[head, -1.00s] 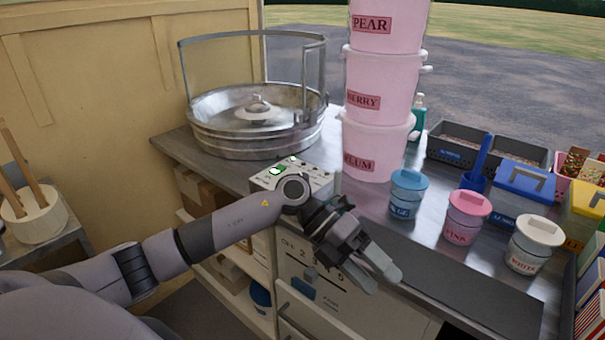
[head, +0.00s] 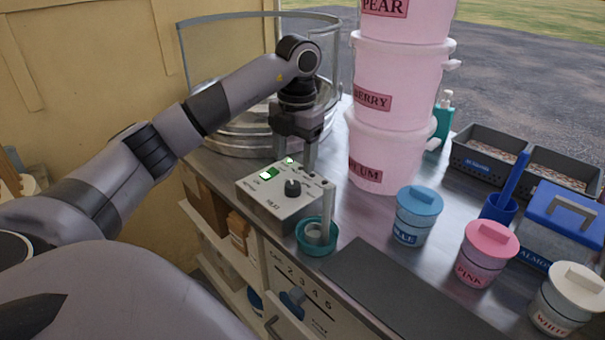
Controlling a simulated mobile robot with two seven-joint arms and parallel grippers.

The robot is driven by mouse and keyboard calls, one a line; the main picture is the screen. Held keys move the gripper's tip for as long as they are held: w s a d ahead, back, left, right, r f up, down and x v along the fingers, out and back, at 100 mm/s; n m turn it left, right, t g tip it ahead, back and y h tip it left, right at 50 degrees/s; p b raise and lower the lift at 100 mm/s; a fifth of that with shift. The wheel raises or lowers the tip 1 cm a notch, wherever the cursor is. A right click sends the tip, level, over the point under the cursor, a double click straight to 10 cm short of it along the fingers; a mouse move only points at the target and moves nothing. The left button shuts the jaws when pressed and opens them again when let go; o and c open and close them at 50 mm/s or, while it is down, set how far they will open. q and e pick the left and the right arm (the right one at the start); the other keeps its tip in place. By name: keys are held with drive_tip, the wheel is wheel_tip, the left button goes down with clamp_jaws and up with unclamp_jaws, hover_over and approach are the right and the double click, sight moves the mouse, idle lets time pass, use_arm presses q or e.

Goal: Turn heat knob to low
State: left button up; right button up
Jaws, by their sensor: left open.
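A white control box (head: 270,212) stands on the counter in front of the metal bowl machine. My left gripper (head: 296,158) points down over the back of the box, behind the black knob. Its jaws are open and empty, and the knob is outside them. A blue knob (head: 293,297) with a number scale is on the cabinet front below. My right gripper is not in view.
The metal bowl (head: 235,138) with its clear guard is behind my left arm. A teal cup (head: 316,237) with an upright rod stands close right of the box. Stacked pink tubs (head: 385,150) rise to the right. A dark mat (head: 385,290) lies bare in front.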

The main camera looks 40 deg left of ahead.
sight(293, 184)
use_arm(q)
wheel_tip(293, 184, down, 7)
drive_tip(key=shift+s+a+r, duration=0.15)
drive_tip(key=shift+r, duration=0.05)
drive_tip(key=c, duration=1.1)
